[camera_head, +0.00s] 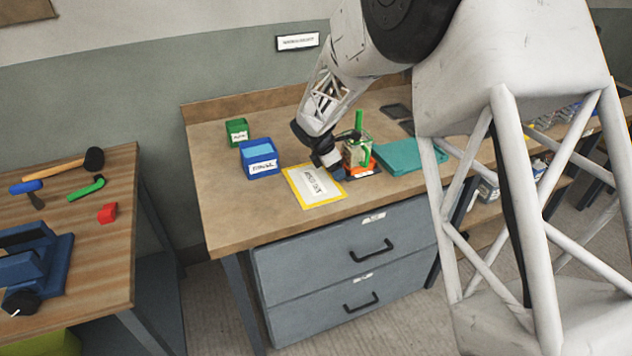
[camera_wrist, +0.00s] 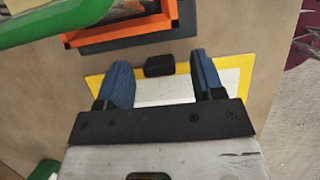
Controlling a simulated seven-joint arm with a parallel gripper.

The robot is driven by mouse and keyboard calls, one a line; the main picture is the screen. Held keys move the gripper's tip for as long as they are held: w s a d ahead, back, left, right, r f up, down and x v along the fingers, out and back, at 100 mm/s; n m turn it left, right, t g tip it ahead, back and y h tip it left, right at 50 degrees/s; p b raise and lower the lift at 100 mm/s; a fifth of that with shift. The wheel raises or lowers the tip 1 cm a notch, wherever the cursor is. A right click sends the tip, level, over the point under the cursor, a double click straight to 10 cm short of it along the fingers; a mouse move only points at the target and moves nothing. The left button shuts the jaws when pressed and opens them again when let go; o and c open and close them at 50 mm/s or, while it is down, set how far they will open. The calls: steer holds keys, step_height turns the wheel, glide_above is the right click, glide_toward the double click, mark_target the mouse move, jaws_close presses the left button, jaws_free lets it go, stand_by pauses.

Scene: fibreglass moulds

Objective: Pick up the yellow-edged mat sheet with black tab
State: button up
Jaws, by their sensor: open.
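The yellow-edged mat sheet (camera_head: 305,192) lies flat near the front edge of the workbench, white with a printed label. In the wrist view the mat sheet (camera_wrist: 233,76) lies beyond and beneath my fingers, and its black tab (camera_wrist: 160,65) sits on its edge, between the two blue fingertips in the picture. My gripper (camera_head: 328,163) is above the tab end of the mat; in the wrist view my gripper (camera_wrist: 160,75) is open with nothing between its fingers. I cannot tell the exact height of the fingertips above the tab. My gripper hides part of the mat.
A blue labelled bin (camera_head: 260,157) and a green bin (camera_head: 237,132) stand left of the mat. An orange-edged tray (camera_wrist: 120,25) on a dark base lies just past the tab. A teal mat (camera_head: 405,156) lies to the right. Bare wood is at the bench's front left.

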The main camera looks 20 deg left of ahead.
steer(key=shift+c, duration=0.2)
steer(key=c, duration=1)
steer(key=shift+o, duration=0.2)
steer(key=shift+r, duration=0.1)
step_height(320, 180, up, 28)
stand_by(0.5)
